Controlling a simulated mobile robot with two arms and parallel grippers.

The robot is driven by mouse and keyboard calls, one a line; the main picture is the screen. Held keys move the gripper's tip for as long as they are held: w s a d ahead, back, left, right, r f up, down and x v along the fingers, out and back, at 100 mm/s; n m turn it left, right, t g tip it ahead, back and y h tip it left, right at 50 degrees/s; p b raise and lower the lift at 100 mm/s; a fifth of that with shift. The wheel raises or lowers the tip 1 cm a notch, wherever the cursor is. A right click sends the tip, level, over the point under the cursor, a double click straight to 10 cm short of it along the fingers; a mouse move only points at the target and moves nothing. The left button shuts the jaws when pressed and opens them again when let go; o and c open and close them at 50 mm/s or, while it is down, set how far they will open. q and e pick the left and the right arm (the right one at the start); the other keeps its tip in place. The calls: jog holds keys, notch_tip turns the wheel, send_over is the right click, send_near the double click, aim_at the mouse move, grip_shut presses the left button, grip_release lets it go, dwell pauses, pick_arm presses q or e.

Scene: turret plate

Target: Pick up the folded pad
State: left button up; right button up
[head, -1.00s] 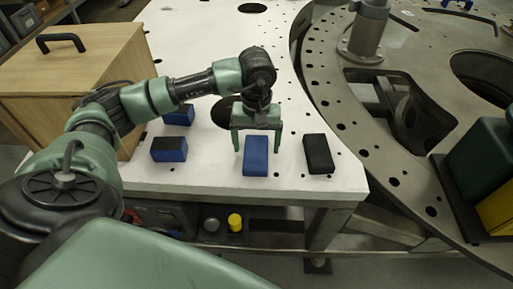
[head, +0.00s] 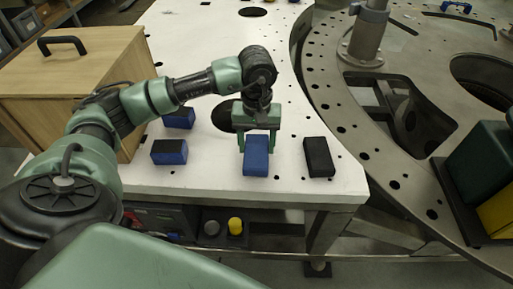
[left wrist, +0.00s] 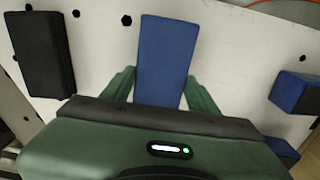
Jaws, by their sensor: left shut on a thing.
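A blue folded pad (head: 256,158) is near the front edge of the white table, lying flat with its long side pointing toward me. My left gripper (head: 258,142) is over its far part, with one green finger on each side, shut on it. In the left wrist view the blue pad (left wrist: 168,55) sits between the two green fingers (left wrist: 160,88). I cannot see a clear gap under the pad. My right gripper is not in view.
A black pad (head: 318,156) lies just right of the blue one. Two blue-and-black blocks (head: 169,150) (head: 180,117) lie to the left. A wooden box (head: 80,75) stands at the left, and a large metal turret plate (head: 395,160) at the right.

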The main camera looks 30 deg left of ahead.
pick_arm(q)
notch_tip(320, 180, up, 9)
jog(key=shift+f+b, duration=0.2)
jog(key=shift+b, duration=0.85)
notch_tip(320, 180, up, 10)
jog(key=p, duration=0.1)
send_over(257, 147)
jog(key=shift+a, duration=0.1)
